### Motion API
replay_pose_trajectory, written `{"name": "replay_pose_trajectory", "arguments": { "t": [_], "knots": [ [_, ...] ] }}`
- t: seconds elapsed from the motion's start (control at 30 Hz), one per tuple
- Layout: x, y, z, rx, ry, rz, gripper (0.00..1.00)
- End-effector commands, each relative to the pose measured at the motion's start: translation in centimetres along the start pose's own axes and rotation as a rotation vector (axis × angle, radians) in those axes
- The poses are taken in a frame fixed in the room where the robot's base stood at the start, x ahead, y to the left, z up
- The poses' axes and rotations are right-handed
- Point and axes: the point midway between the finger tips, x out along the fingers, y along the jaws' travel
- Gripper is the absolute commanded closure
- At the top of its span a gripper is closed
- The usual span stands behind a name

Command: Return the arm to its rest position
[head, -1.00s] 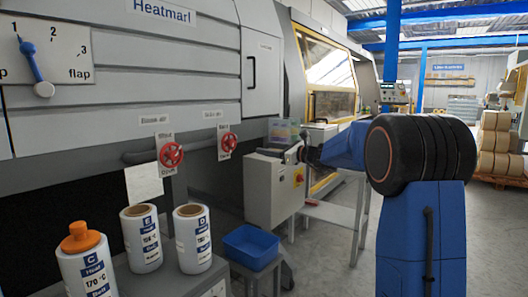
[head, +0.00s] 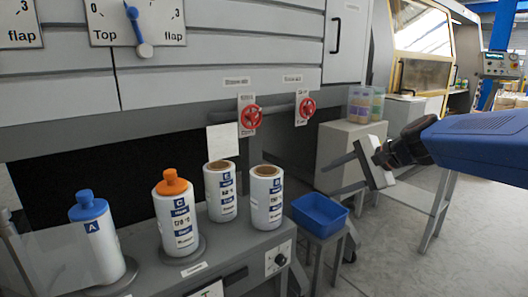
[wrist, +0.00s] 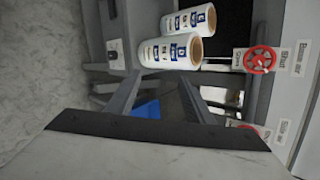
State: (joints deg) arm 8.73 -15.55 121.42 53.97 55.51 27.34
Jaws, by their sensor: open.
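My gripper (head: 330,178) is at the right of the head view, at the end of my blue arm, which comes in from the right edge. Its two grey fingers point left, spread apart, with nothing between them. It is in front of the grey cabinet and close to the blue bin (head: 320,214) in the picture. In the wrist view my gripper (wrist: 160,88) shows two separate fingers, with the blue bin (wrist: 148,109) partly visible between and beyond them.
On the grey ledge stand a blue-capped bottle A (head: 95,238), an orange-capped bottle C (head: 178,215) and two open-topped white cylinders (head: 220,190) (head: 267,198). Red valve wheels (head: 250,116) (head: 307,107) are on the machine. Floor at the lower right is clear.

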Motion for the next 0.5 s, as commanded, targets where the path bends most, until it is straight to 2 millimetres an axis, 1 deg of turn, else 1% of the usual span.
{"name": "replay_pose_trajectory", "arguments": {
  "t": [0.03,0.17,0.2,0.33,0.4,0.47,0.5],
  "knots": [
    [-0.6,2.1,1.3,-0.074,0.015,0.040,0.52],
    [-1.9,7.6,3.2,-0.267,0.056,0.151,0.52],
    [-2.3,9.3,3.7,-0.326,0.067,0.185,0.52],
    [-3.9,14.7,4.8,-0.520,0.101,0.298,0.52],
    [-4.8,17.6,5.1,-0.624,0.118,0.360,0.52],
    [-5.5,20.0,5.3,-0.711,0.131,0.414,0.52],
    [-6.1,21.5,5.3,-0.771,0.139,0.451,0.52]
  ]
}}
